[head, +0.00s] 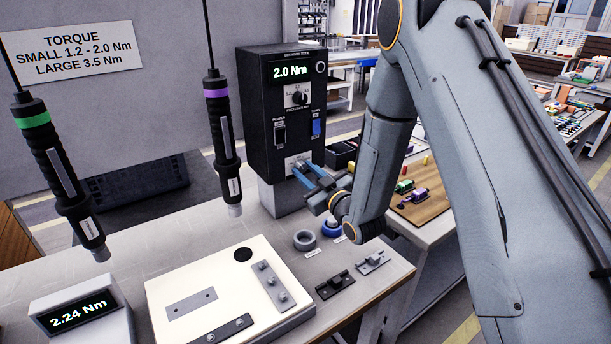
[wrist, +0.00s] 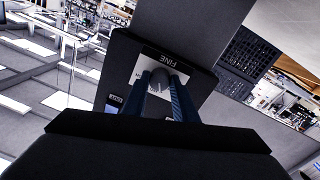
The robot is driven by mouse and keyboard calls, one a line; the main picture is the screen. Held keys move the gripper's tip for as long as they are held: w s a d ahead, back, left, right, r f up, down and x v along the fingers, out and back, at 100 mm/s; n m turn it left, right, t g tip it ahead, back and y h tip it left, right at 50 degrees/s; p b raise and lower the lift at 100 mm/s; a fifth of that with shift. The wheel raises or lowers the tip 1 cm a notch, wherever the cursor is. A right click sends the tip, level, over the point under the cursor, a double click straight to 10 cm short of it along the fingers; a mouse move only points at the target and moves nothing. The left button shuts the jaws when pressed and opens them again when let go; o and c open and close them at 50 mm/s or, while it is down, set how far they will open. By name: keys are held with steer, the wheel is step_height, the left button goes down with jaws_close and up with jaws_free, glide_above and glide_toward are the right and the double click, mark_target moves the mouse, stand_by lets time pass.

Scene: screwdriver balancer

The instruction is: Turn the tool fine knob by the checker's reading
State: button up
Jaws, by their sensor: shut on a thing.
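The black tool control box (head: 283,115) stands on a grey block and its display reads 2.0 Nm. Its fine knob (wrist: 160,78) shows under the FINE label in the wrist view, low on the box front. My gripper (head: 304,175) has its blue fingers on either side of the knob and is shut on it; the fingers partly hide the knob. The checker (head: 82,312) at the front left reads 2.24 Nm. Two black screwdrivers hang on cables, one with a green band (head: 56,175) and one with a purple band (head: 222,140).
A wall sign (head: 75,54) gives small 1.2 - 2.0 Nm and large 3.5 Nm. A pale board (head: 225,285) with metal plates lies on the bench.

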stand_by(0.3)
steer(key=o, duration=1)
steer(key=shift+o, duration=0.2)
steer(key=b+v, duration=0.2)
steer(key=v, duration=0.6)
steer(key=shift+w, duration=0.1)
